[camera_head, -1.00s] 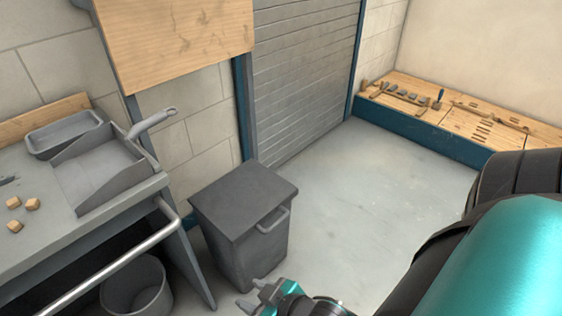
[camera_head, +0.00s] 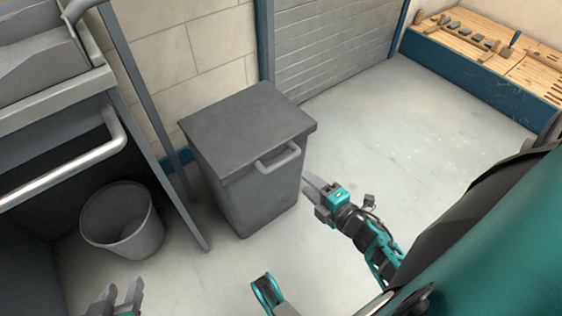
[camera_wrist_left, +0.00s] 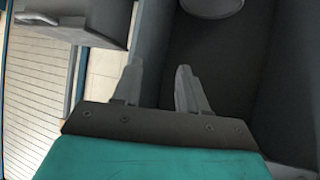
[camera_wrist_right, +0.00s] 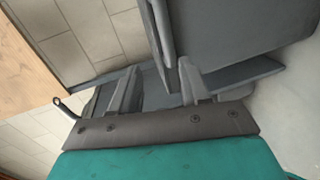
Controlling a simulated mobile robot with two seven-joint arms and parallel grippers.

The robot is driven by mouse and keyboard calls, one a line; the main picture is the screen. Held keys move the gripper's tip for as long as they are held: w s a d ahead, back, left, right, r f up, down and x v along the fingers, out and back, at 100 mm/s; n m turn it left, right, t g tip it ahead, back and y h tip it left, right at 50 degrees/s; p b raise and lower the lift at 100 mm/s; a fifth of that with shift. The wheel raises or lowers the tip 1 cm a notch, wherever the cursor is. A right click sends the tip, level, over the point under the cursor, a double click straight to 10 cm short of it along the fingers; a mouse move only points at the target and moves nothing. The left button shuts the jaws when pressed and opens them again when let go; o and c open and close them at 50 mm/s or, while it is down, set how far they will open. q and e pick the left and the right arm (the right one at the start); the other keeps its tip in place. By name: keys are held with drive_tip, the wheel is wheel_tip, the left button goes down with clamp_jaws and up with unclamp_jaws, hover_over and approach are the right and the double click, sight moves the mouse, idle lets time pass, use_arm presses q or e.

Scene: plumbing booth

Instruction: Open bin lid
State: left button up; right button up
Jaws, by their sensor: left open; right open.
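The dark grey bin (camera_head: 245,190) stands upright on the floor in the head view. Its flat lid (camera_head: 247,112) lies closed on top, with a bar handle (camera_head: 277,160) on the front right edge. My right gripper (camera_head: 312,188) is open and empty, just right of the bin in the picture and lower than the handle. In the right wrist view, the bin (camera_wrist_right: 235,30) fills the upper right beyond the open fingers (camera_wrist_right: 157,75). My left gripper (camera_head: 123,292) is open and empty at the bottom left. Its fingers (camera_wrist_left: 157,85) show apart in the left wrist view.
A grey workbench with a metal rail (camera_head: 70,172) stands left of the bin. A round grey bucket (camera_head: 122,220) sits under it. A wall and shutter (camera_head: 330,45) are behind the bin. A low wooden-topped bench (camera_head: 490,60) is at the back right. The floor between is clear.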

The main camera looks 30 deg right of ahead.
sight(284, 165)
drive_tip(key=shift+n, duration=0.4)
drive_tip(key=b+x, duration=0.1)
drive_tip(key=x, duration=0.3)
drive_tip(key=b+x, duration=0.1)
drive_tip(key=x, duration=0.3)
drive_tip(key=f+b+x, duration=0.1)
drive_tip(key=x, duration=0.3)
drive_tip(key=shift+a+f, duration=0.1)
drive_tip(key=shift+w+y+b, duration=0.3)
drive_tip(key=shift+w, duration=0.15)
use_arm(q)
drive_tip(key=shift+w+d+f+h, duration=0.15)
drive_tip(key=shift+d+f, duration=0.25)
drive_tip(key=shift+f, duration=0.1)
drive_tip(key=shift+w+d+f+h, duration=0.15)
drive_tip(key=shift+d+f, duration=0.2)
drive_tip(key=shift+f, duration=0.1)
drive_tip(key=shift+a+f, duration=0.1)
drive_tip(key=shift+f, duration=0.05)
use_arm(e)
clamp_jaws()
